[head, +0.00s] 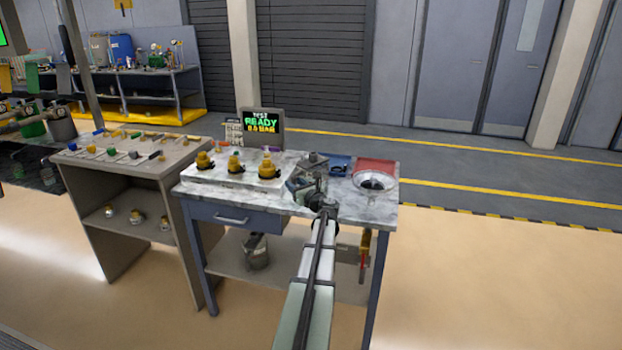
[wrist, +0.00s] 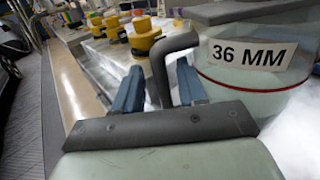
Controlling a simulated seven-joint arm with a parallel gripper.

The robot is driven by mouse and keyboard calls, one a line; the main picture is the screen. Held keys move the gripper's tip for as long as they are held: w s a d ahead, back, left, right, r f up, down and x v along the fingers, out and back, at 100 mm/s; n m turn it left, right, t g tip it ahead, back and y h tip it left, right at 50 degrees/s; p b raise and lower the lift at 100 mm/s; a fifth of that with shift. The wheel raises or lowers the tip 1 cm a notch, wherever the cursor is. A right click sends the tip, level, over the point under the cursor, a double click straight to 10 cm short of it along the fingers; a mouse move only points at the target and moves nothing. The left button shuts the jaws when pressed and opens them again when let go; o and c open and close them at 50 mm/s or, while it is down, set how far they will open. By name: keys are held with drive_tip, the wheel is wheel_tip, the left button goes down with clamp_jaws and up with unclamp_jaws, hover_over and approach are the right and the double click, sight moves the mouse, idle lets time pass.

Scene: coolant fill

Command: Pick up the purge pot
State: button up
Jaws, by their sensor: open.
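A pale greenish pot (wrist: 245,85) with a dark rim and a white "36 MM" label fills the right of the wrist view; I take it as the purge pot. Its dark grey bent handle (wrist: 160,62) reaches left and comes down between my fingers. My gripper (wrist: 160,68) is open, with one blue finger on each side of the handle. I cannot tell whether either finger touches it. In the head view, my gripper (head: 319,204) is at the marble bench top, beside a grey pot-like shape (head: 304,184) that the arm partly hides.
Yellow-capped fittings (head: 268,168) stand on a white block left of the gripper. A round metal bowl (head: 374,181) and a blue tray (head: 340,162) lie to the right. A display (head: 262,122) reading READY stands behind. A metal jug (head: 256,250) sits on the lower shelf.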

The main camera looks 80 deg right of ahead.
drive_tip(key=shift+x, duration=0.9)
drive_tip(key=shift+s, duration=0.1)
drive_tip(key=shift+c, duration=0.5)
clamp_jaws()
